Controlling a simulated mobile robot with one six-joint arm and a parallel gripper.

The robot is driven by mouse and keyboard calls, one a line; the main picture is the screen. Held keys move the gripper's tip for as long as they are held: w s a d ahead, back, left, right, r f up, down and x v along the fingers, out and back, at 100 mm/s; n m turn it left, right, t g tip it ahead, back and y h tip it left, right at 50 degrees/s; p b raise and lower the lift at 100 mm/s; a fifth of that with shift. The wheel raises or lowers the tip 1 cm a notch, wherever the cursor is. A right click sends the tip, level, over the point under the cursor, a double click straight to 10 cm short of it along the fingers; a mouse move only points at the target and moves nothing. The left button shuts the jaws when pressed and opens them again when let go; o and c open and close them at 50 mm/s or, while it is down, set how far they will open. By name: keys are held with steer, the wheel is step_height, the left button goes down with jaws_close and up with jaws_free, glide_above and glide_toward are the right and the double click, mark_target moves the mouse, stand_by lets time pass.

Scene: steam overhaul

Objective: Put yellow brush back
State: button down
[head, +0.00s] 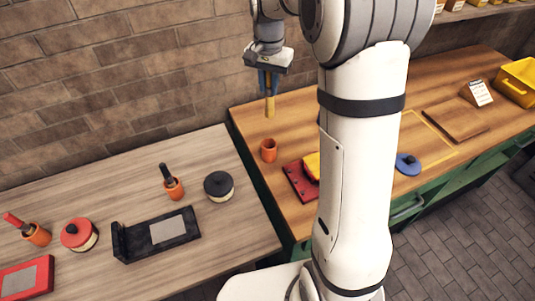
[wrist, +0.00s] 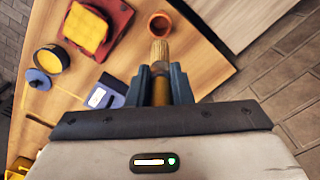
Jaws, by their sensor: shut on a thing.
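My gripper (head: 269,88) is shut on the yellow brush (head: 270,106) and holds it up in the air near the brick wall, pointing downward. In the wrist view the brush (wrist: 160,52) sticks out between the fingers (wrist: 161,75), its tan bristle end foremost. An empty-looking orange cup (head: 269,150) stands on the wooden counter, below the brush and apart from it. The cup also shows in the wrist view (wrist: 160,22), just beyond the brush tip.
A red tray (head: 298,183) with a yellow piece on it lies right of the cup, partly behind my arm. The left table (head: 115,180) holds two orange cups with brushes, lidded pots and a black stand.

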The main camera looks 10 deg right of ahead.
mark_target(268, 104)
steer(key=shift+s+f+b, duration=0.25)
steer(key=shift+f+b, duration=0.2)
steer(key=shift+f, duration=0.15)
steer(key=shift+s+a+f+b, duration=0.1)
steer(key=shift+f+b, duration=0.3)
steer(key=f+b, duration=0.6)
steer(key=shift+w+f, duration=0.2)
steer(key=shift+f, duration=0.05)
step_height(268, 104, down, 10)
steer(key=shift+p, duration=0.35)
steer(key=shift+f, duration=0.1)
steer(key=shift+f, duration=0.15)
steer(key=c, duration=1.3)
jaws_free()
